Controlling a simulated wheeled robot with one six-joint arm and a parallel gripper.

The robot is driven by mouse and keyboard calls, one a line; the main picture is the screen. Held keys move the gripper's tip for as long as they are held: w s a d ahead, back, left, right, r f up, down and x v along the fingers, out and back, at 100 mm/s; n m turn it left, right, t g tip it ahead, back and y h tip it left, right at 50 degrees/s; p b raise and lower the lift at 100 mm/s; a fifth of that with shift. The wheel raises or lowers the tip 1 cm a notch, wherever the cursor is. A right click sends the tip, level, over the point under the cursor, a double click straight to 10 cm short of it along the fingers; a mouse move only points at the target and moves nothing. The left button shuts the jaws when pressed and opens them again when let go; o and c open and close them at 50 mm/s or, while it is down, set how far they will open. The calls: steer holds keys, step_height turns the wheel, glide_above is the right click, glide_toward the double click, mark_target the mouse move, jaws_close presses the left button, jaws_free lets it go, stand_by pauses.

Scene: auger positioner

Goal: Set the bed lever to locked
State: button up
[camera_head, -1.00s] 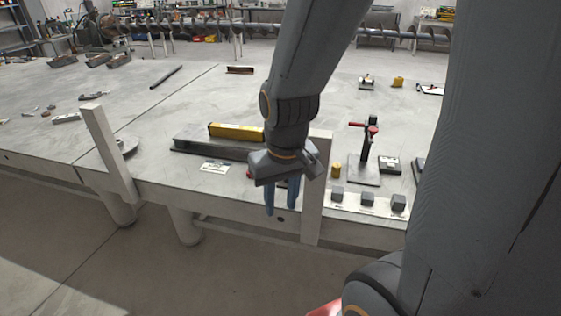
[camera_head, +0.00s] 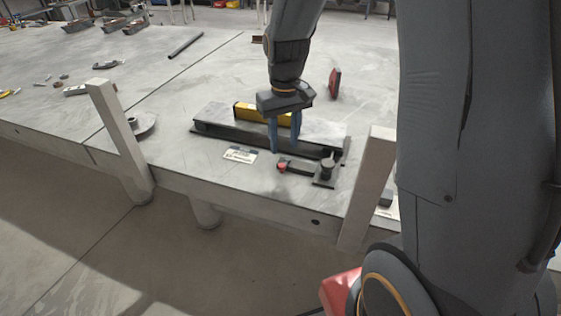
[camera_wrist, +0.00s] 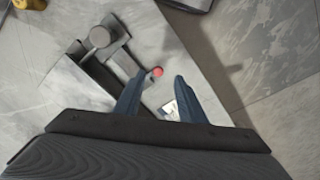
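The bed lever (camera_head: 300,168) is a dark bar near the front edge of the bench, with a red knob (camera_head: 282,167) at its left end and a dark round pivot (camera_head: 327,166) at its right. In the wrist view the red knob (camera_wrist: 157,72) lies beyond my fingertips, roughly between them, and the grey round pivot (camera_wrist: 100,37) is at upper left. My gripper (camera_head: 283,150) points down with two blue fingers spread apart and nothing between them. Its fingertips (camera_wrist: 155,83) appear close to the knob; contact cannot be told. No lock marking is readable.
A grey bed rail (camera_head: 220,133) with a yellow block (camera_head: 250,112) lies behind the lever. A small label card (camera_head: 240,155) lies left of the knob. Pale upright posts (camera_head: 118,135) and (camera_head: 367,185) stand at the bench's front edge.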

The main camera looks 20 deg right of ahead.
mark_target(282, 165)
steer(key=shift+w+f, duration=0.6)
steer(key=shift+w, duration=0.3)
steer(key=shift+f+p, duration=0.65)
steer(key=shift+f, duration=3.1)
jaws_close()
